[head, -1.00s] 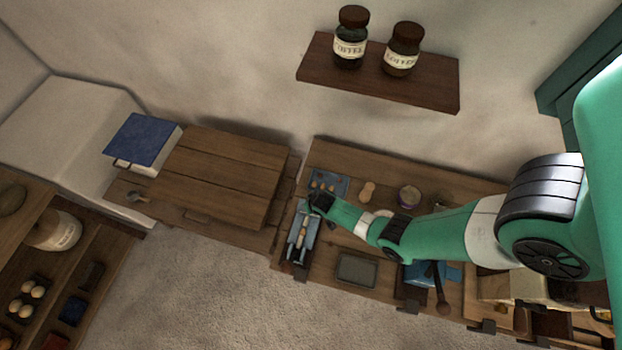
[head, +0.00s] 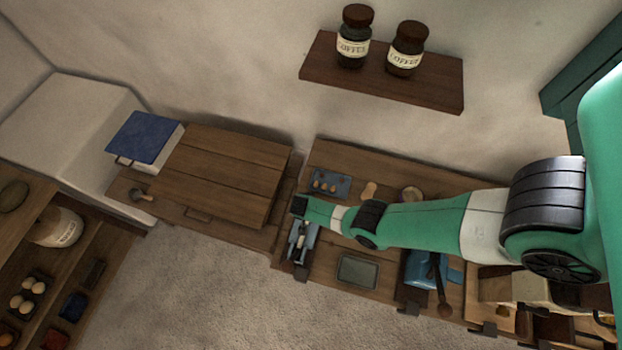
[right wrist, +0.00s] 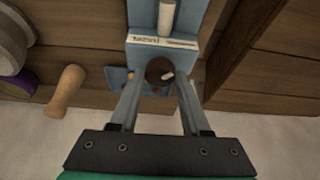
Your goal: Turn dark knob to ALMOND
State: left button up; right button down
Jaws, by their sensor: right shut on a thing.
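A dark round knob (right wrist: 158,69) with a pale mark on it sits at the end of a blue device (right wrist: 150,22) in the right wrist view. A white label strip (right wrist: 162,42) lies beside the knob; its lettering is too small to read surely. My right gripper (right wrist: 160,78) is shut on the dark knob, one finger on each side. In the head view my right gripper (head: 298,206) is at the far end of the blue device (head: 301,245), and it hides the knob there. My left gripper is not in view.
A blue tray with small orange-brown items (head: 329,185) lies just behind the device. A wooden peg-shaped thing (right wrist: 66,90) and a round container (right wrist: 15,50) are at the left in the wrist view. A grey-green tray (head: 357,269) is on the counter.

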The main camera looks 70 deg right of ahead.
dwell(0.5)
jog(key=shift+c, duration=1.8)
grip_release()
